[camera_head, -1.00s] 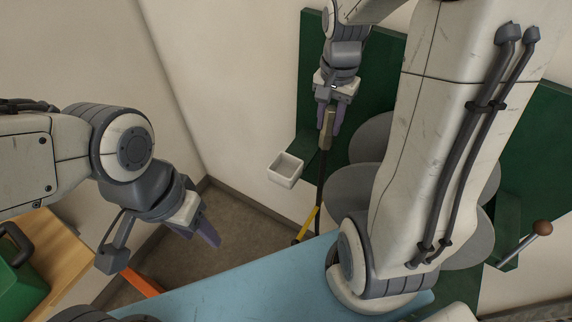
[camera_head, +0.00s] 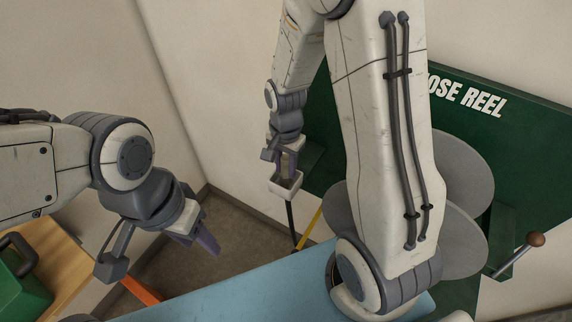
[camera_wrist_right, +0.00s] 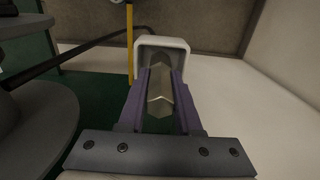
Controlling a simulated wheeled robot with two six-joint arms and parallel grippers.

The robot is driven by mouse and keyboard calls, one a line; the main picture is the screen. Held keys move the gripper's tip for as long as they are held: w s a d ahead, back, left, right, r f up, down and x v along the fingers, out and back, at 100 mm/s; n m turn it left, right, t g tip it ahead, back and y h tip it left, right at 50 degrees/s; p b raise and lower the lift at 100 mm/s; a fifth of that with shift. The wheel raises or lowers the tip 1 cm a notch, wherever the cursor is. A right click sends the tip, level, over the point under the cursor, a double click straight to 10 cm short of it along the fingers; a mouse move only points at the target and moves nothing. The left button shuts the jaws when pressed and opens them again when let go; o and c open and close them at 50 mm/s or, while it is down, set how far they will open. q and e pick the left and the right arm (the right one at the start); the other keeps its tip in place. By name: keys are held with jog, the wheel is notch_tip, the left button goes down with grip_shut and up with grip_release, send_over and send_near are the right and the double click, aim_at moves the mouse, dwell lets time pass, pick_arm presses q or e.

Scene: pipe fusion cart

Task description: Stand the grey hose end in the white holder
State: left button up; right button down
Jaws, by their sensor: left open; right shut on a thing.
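My right gripper (camera_head: 286,165) is shut on the grey hose end (camera_head: 285,174), right at the white holder (camera_head: 286,191). In the right wrist view the grey hose end (camera_wrist_right: 160,92) sits between the purple fingers. The fingertips reach the mouth of the white holder (camera_wrist_right: 180,43). The hose end looks roughly upright and overlaps the holder's opening; how deep it sits I cannot tell. The dark hose (camera_head: 291,216) shows below the holder. My left gripper (camera_head: 203,240) is open and empty, far to the left of the holder.
The green hose reel board (camera_head: 465,108) with grey reel discs (camera_head: 465,180) stands on the right, with a crank handle (camera_head: 517,252). A yellow bar (camera_head: 310,230) stands below the holder. A blue surface (camera_head: 230,290) lies in front. A green case (camera_head: 25,285) is at lower left.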

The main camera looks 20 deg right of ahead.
jog(key=shift+f, duration=0.2)
jog(key=c, duration=0.6)
grip_release()
jog(key=shift+r, duration=0.1)
notch_tip(320, 180, up, 12)
jog(key=shift+f, duration=0.15)
jog(key=s+a+r+n, duration=0.1)
jog(key=s+a+n, duration=0.5)
jog(key=s+n, duration=0.3)
jog(key=s+a+r+n+y, duration=0.1)
jog(key=s+a+n, duration=0.5)
jog(key=s+n, duration=0.2)
jog(key=shift+s+a+n, duration=0.2)
jog(key=shift+s+n, duration=0.2)
jog(key=shift+s, duration=0.15)
